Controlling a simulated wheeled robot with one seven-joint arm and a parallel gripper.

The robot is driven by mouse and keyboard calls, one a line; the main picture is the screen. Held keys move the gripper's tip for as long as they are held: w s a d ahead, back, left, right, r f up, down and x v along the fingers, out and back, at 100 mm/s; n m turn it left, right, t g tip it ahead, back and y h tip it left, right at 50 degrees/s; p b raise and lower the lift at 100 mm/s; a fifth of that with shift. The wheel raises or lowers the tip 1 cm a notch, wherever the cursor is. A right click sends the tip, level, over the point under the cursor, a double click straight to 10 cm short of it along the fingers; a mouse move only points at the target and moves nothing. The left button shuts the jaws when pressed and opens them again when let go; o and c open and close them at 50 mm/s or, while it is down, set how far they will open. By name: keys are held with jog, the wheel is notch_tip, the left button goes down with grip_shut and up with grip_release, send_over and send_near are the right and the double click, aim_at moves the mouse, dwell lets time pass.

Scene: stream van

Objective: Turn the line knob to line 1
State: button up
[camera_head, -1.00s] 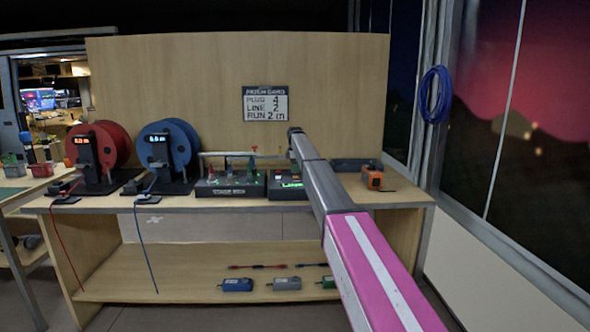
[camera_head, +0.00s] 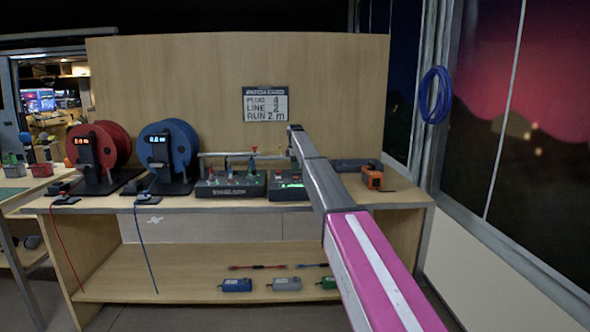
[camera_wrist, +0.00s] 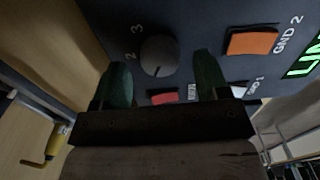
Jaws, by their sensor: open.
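The line knob (camera_wrist: 160,56) is a round dark dial on a dark panel (camera_wrist: 205,20) in the wrist view. The numbers 2 and 3 show at its upper left; a 1 is not visible, and I cannot tell surely where its pointer stands. My gripper (camera_wrist: 162,82) is open. Its two green-padded fingers are at either side of the knob, just below it in the picture, and I cannot tell whether they touch it. In the head view the box with the lit green display (camera_head: 290,186) is partly hidden behind my arm.
A red button (camera_wrist: 164,98) lies between the fingers, and an orange button (camera_wrist: 252,41) marked GND 2 is to the right. In the head view, another control box (camera_head: 230,186), a red reel (camera_head: 112,145), a blue reel (camera_head: 180,145) and an orange device (camera_head: 372,177) stand on the bench.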

notch_tip(320, 180, up, 10)
jog(key=shift+f, duration=0.25)
jog(key=shift+s, duration=0.1)
